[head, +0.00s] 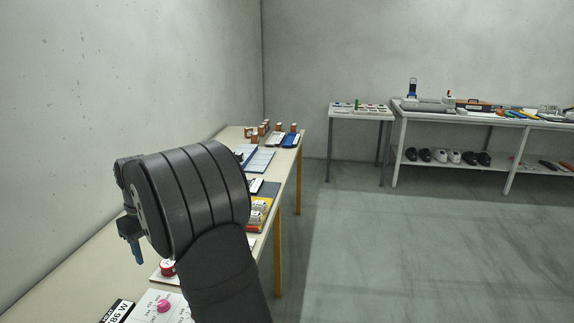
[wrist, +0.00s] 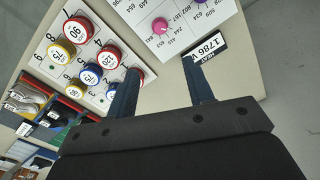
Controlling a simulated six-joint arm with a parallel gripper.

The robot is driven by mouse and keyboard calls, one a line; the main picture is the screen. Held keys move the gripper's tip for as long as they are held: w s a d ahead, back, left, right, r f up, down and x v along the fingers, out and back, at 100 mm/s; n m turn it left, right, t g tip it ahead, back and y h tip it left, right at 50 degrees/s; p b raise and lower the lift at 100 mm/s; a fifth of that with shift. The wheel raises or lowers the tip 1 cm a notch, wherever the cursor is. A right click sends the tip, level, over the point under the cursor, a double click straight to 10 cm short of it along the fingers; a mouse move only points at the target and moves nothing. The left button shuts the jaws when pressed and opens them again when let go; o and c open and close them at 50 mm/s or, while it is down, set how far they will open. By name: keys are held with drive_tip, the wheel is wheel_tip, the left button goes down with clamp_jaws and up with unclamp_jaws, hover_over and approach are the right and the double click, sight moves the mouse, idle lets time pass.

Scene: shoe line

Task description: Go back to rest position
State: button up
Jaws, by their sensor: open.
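My gripper (wrist: 165,95) is open in the wrist view, its two dark fingers apart with nothing between them. In the head view, my dark arm covers much of the left table, and the gripper end (head: 134,252) shows at its left, above the tabletop. Below the fingers in the wrist view is the beige table (wrist: 165,72). How high the fingertips are above it I cannot tell. The part of the table behind my arm is hidden in the head view.
A white board (wrist: 50,50) with several numbered round weights lies left of the fingers. A small table (head: 345,115) and a shelved bench (head: 450,116) stand far off. The grey floor (head: 420,250) is clear.

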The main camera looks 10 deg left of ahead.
sight(162, 303)
drive_tip(key=f, duration=1.7)
drive_tip(key=shift+s+a+f, duration=0.15)
drive_tip(key=shift+s+f, duration=0.05)
drive_tip(key=shift+s, duration=0.2)
drive_tip(key=shift+r, duration=0.15)
drive_tip(key=shift+f, duration=0.2)
drive_tip(key=m, duration=0.3)
drive_tip(key=shift+m, duration=0.4)
drive_tip(key=m, duration=0.7)
drive_tip(key=shift+s+m, duration=0.1)
drive_tip(key=shift+m, duration=0.2)
drive_tip(key=shift+r+m+t, duration=0.1)
drive_tip(key=shift+m+t, duration=0.3)
drive_tip(key=shift+m, duration=1.8)
idle(0.5)
